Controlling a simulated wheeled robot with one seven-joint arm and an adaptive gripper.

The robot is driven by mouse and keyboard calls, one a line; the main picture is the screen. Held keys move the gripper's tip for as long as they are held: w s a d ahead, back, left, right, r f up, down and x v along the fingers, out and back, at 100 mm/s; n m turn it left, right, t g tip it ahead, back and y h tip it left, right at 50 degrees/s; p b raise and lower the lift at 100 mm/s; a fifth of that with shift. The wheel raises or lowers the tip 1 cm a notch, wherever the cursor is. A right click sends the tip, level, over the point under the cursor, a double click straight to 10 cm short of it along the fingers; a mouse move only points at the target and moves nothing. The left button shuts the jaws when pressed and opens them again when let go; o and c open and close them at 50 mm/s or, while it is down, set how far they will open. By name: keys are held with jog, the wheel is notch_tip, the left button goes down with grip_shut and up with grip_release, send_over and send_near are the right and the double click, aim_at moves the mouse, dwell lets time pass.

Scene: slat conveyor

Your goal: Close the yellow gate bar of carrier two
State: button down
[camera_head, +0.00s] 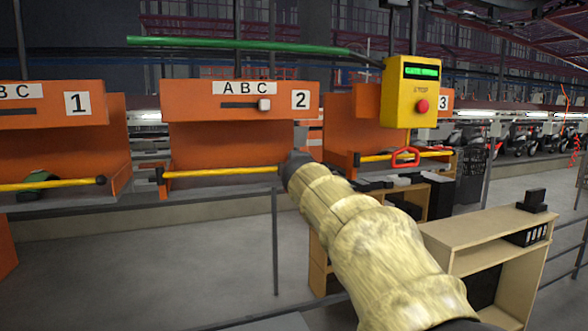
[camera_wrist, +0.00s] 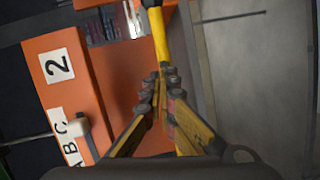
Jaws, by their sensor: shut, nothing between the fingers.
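Carrier two (camera_head: 240,140) is an orange open-fronted box with a "2" label and an A B C strip in the head view. Its yellow gate bar (camera_head: 220,172) lies nearly level across the front, with a dark fitting at its left end. Its right end is hidden at my gripper (camera_head: 292,165), which is at the right side of the carrier's front. In the wrist view, the bar (camera_wrist: 160,40) runs down from the top to the fingertips of my gripper (camera_wrist: 161,80). The fingers are shut and empty, with their tips close to or touching the bar; I cannot tell which.
Carrier one (camera_head: 60,105) stands left with a green object (camera_head: 38,180) behind its bar. Carrier three (camera_head: 340,130) stands right. A yellow stop box (camera_head: 408,90) hangs before it. A white slider knob (camera_head: 264,104) sits at C on carrier two. A wooden shelf (camera_head: 490,240) stands at right.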

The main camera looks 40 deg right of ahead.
jog(key=shift+w+a+r+x, duration=0.1)
jog(key=shift+r+x, duration=0.05)
jog(key=shift+x, duration=0.85)
jog(key=shift+w+a+r+x, duration=0.1)
jog(key=shift+r+x, duration=0.05)
jog(key=shift+x, duration=0.8)
jog(key=v, duration=1.2)
